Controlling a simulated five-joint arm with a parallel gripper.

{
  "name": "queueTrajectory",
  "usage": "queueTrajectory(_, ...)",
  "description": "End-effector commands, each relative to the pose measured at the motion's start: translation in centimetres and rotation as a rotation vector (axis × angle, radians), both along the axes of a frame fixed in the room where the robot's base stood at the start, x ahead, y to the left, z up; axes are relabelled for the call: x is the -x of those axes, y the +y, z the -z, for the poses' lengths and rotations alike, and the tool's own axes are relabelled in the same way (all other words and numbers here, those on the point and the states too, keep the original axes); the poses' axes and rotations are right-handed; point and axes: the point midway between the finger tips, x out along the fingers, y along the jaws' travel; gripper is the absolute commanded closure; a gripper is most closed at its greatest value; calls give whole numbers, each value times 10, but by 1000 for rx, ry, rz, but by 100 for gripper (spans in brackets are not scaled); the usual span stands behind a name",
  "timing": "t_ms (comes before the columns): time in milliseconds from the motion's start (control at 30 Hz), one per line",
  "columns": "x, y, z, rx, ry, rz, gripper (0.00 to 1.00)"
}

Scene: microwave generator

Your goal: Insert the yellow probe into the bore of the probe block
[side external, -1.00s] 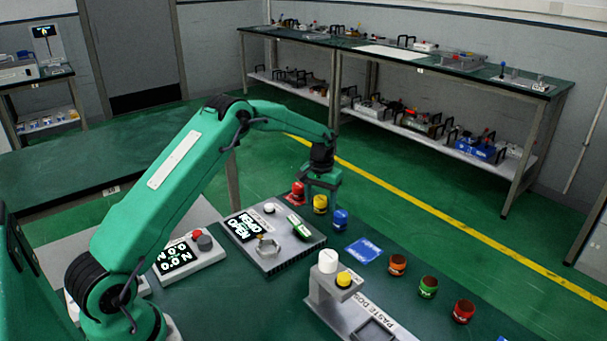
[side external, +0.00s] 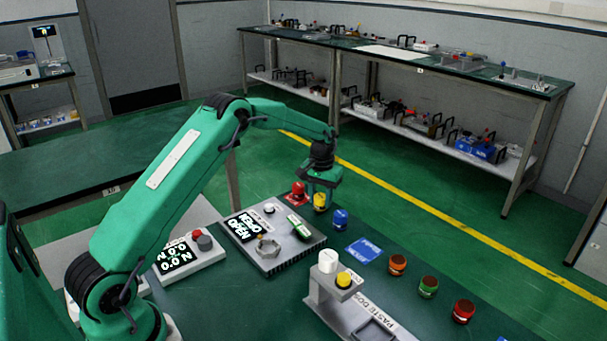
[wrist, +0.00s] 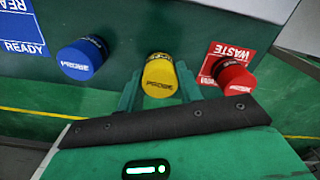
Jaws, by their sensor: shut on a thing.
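The yellow probe (side external: 319,202) is a short upright cylinder between the red probe and the blue probe. In the wrist view the yellow probe (wrist: 160,76) sits between the two green fingers of my gripper (wrist: 158,92). My gripper (side external: 320,188) is shut on it from above and behind. I cannot tell clearly whether its base touches the table. A grey block (side external: 290,258) with a lit display and a hexagonal ring (side external: 268,247) on top stands to the left. I cannot make out which opening is the bore of the probe block.
The red probe (side external: 298,190) stands on a red WASTE card (wrist: 216,56). The blue probe (side external: 340,219) is close on the right. A blue READY card (side external: 364,251) lies beyond it. A paste station (side external: 325,298) and orange, green and red jars (side external: 463,311) stand at the front right.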

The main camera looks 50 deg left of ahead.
Motion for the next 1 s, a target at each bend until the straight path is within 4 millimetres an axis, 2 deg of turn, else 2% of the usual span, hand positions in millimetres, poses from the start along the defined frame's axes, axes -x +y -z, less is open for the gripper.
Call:
queueTrajectory(267,-1,0,-36,-1,-5,0,91)
queueTrajectory(700,21,-74,-80,0,-3,3,91)
queueTrajectory(1000,31,-106,-99,0,-1,1,91)
